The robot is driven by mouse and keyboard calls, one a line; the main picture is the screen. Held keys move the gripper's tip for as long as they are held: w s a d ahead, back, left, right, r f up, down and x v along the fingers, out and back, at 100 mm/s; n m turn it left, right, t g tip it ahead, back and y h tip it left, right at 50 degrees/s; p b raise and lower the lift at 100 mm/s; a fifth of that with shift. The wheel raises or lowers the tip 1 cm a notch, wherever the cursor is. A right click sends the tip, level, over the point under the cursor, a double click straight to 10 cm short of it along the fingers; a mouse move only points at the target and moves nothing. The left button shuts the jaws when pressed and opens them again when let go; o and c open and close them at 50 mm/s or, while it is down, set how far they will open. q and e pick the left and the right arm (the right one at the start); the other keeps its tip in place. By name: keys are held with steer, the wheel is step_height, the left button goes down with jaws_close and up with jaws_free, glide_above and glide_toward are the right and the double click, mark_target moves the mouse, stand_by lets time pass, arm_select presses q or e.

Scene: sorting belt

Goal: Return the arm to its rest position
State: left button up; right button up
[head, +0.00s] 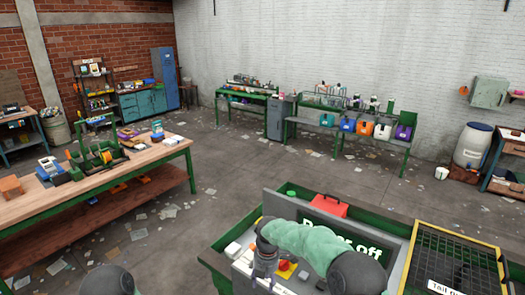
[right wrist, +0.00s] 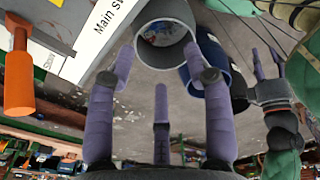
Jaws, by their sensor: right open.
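My right arm (head: 305,243) is green and reaches left over the green-framed station at the bottom of the head view. Its gripper (head: 264,280) is at the station's near left part, small and partly cut off. In the right wrist view the purple fingers of my right gripper (right wrist: 160,70) are spread, with nothing between them that I can see held. A grey hollow cylinder (right wrist: 148,52) shows beyond the fingertips; I cannot tell its distance. Another purple-fingered gripper, my left one (right wrist: 268,68), shows at the right of that view; its opening is unclear.
A yellow-framed mesh guard (head: 455,258) stands right of my arm. A red case (head: 328,205) and a partly hidden "off" sign (head: 365,247) lie behind the arm. An orange handle (right wrist: 18,75) and white panel (right wrist: 100,30) are near the right gripper. Open floor (head: 230,185) lies left.

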steer(key=s+d+f+m+y, duration=0.1)
steer(key=s+d+f+m, duration=0.2)
steer(key=s+f+m, duration=0.5)
steer(key=s+d+f+m+y, duration=0.1)
steer(key=s+d+f+m, duration=0.3)
steer(key=f, duration=0.6)
steer(key=s+d+f+m+y, duration=0.1)
steer(key=s+d+f+m, duration=0.15)
steer(key=s+m, duration=0.75)
steer(key=s+d+f+m, duration=0.1)
steer(key=s+f+m, duration=0.2)
steer(key=s+m, duration=0.7)
arm_select(q)
step_height(320, 180, down, 21)
steer(key=b, duration=2)
steer(key=shift+s+a+r+b, duration=0.15)
steer(key=shift+s+r+b, duration=0.05)
steer(key=shift+b, duration=0.15)
arm_select(e)
step_height(320, 180, down, 19)
steer(key=a+n, duration=0.1)
steer(key=n, duration=0.2)
steer(key=shift+s+a+f+n+t, duration=0.15)
steer(key=shift+s+a+n+t, duration=0.15)
steer(key=shift+s+t, duration=0.15)
